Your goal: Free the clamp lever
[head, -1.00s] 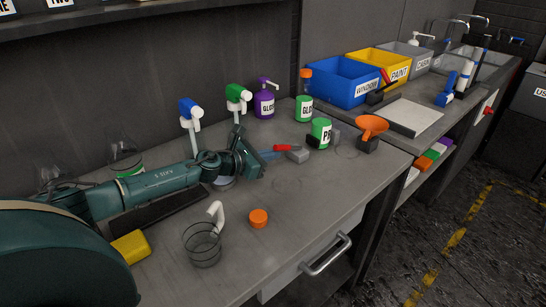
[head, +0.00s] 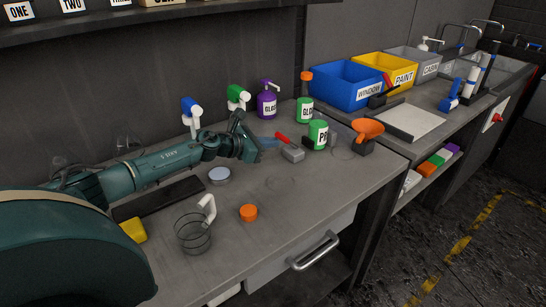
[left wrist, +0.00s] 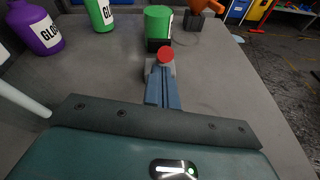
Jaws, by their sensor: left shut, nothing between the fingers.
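The clamp is a small grey block (head: 292,155) on the bench with a red lever (head: 281,139), which slants up to the left from the block. In the left wrist view the red lever end (left wrist: 166,54) shows nearly end-on, just beyond my fingertips. My left gripper (head: 271,142) is shut and empty, its blue fingers together beside the lever's left side. In the left wrist view the shut fingers (left wrist: 162,76) point at the grey block. I cannot tell whether they touch it. My right gripper is not in view.
A green can (head: 317,134) stands just behind the clamp, with an orange funnel (head: 367,130) to its right. Purple (head: 266,106) and green (head: 304,110) gloss containers stand behind. A glass jug (head: 194,237) and orange cap (head: 248,213) are in front. The bench's front right is clear.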

